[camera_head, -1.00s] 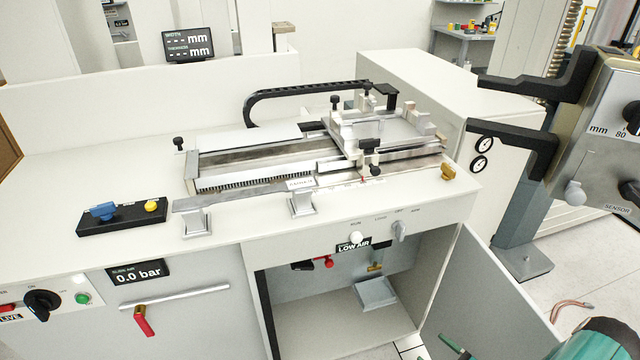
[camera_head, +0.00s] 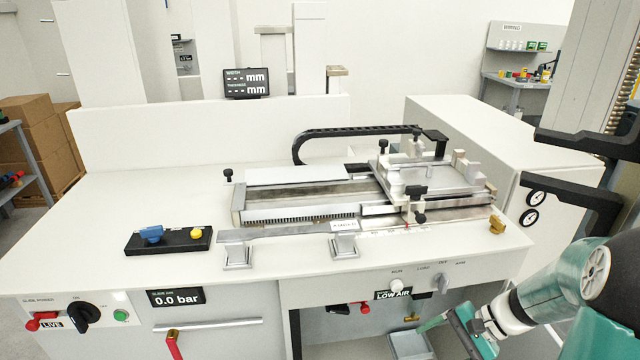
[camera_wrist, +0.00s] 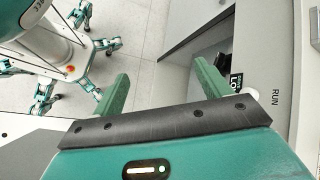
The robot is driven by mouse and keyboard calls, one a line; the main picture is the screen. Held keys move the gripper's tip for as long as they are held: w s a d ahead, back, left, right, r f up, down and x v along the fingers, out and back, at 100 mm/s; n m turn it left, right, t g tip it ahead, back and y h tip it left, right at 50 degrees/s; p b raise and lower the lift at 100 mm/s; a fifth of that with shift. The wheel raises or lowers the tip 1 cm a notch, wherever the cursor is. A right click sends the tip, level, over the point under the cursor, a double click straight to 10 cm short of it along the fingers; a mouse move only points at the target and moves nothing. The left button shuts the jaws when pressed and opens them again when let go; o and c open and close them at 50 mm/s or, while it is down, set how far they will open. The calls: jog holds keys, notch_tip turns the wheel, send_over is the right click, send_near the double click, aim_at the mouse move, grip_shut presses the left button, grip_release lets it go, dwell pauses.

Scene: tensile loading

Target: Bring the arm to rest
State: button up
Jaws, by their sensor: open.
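My arm (camera_head: 550,285) reaches in from the lower right in the head view, in front of the bench's open lower compartment. My gripper (camera_head: 442,326) is at its end, low, below the bench's front control row. In the wrist view my gripper (camera_wrist: 162,88) shows two green fingers spread wide apart with nothing between them but floor. The right finger is near the bench front and its RUN label. The fingers appear clear of the bench, though the exact gap cannot be told.
The white bench (camera_head: 100,230) carries a slide machine (camera_head: 340,195), a flat metal strip on two stands (camera_head: 344,245) and a black button box (camera_head: 168,240). Black machine arms (camera_head: 570,195) jut in at right. Floor shows left of the bench (camera_head: 25,245).

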jog(key=s+a+r+n+t+h, duration=0.2)
jog(key=s+a+r+n+h, duration=0.2)
jog(key=r, duration=0.5)
jog(key=s+a+r+n+t+h, duration=0.2)
jog(key=s+a+r+n+h, duration=0.2)
jog(key=s+r, duration=0.4)
notch_tip(320, 180, up, 2)
jog(key=shift+a+r+n+t+h, duration=0.1)
jog(key=shift+a+n+t+h, duration=0.25)
jog(key=shift+a+n, duration=0.7)
jog(key=shift+d, duration=0.2)
